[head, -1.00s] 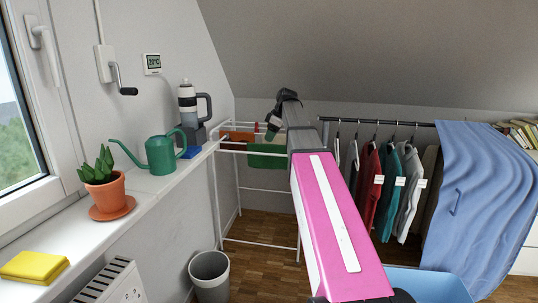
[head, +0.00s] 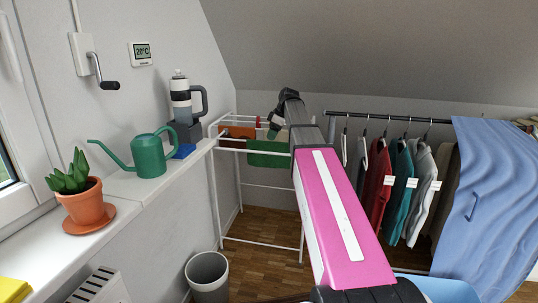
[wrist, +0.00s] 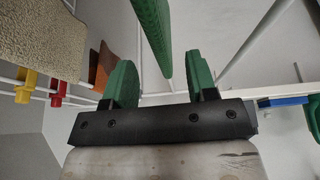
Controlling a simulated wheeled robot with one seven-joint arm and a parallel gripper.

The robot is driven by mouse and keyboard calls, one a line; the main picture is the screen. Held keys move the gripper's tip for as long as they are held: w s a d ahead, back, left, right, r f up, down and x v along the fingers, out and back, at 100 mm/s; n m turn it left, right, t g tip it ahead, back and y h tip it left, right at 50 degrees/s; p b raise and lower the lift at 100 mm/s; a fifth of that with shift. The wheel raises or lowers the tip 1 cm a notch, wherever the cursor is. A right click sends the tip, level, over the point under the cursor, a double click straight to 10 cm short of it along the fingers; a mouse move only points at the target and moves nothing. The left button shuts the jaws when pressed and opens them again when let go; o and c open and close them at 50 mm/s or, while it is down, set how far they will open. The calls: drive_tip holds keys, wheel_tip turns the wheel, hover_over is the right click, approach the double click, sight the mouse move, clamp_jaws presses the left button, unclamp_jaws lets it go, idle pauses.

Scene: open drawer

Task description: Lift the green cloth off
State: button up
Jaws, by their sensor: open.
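The green cloth (head: 268,154) hangs over a rail of the white drying rack (head: 240,190) in the head view, partly hidden by my arm. In the wrist view the green cloth (wrist: 153,35) is seen nearly edge-on at top centre. My gripper (wrist: 162,78) is open, its two green-padded fingers apart. The cloth's lower end lies between the two fingers in that picture, with a visible gap to each. I cannot tell how deep it is between them. In the head view the fingers are not clearly visible behind the arm.
An orange cloth (head: 237,132) and a beige cloth (wrist: 45,35) hang close by, with red and yellow pegs (wrist: 58,92) on the rail. A sill with a green watering can (head: 149,157) is left. A clothes rail (head: 410,118) stands right, and a bin (head: 208,275) below.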

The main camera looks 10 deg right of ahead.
sight(269, 144)
drive_tip(key=shift+x, duration=3.05)
drive_tip(key=shift+d, duration=0.2)
clamp_jaws()
